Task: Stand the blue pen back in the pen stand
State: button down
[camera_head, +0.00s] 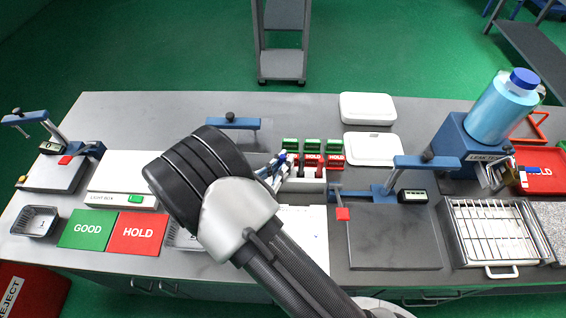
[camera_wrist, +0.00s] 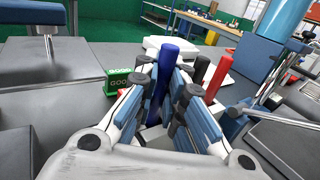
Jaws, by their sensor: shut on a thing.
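The blue pen (camera_wrist: 169,72) stands nearly upright between the fingers of my gripper (camera_wrist: 160,110) in the wrist view, and the gripper is shut on it. The pen's lower end is partly hidden by the fingers. A red pen (camera_wrist: 218,78) and a black pen (camera_wrist: 200,70) stand upright just right of the fingers in the wrist view. I cannot tell whether the blue pen's tip is inside a stand hole or above it.
Green and red stamped blocks (camera_head: 313,160) sit right behind the stand. A blue-armed fixture (camera_head: 395,240) stands to the right, with a wire-topped tray (camera_head: 495,230) beyond it. Green GOOD (camera_head: 88,230) and red HOLD (camera_head: 138,233) mats lie at left. White cases (camera_head: 367,107) are at the back.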

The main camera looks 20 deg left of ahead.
aim_at(283, 155)
jog(key=shift+f+b, duration=0.4)
jog(key=shift+f, duration=0.1)
dwell(0.3)
jog(key=c, duration=1.6)
grip_release()
jog(key=shift+r, duration=0.1)
jog(key=shift+r+p, duration=2.2)
jog(key=shift+r, duration=0.75)
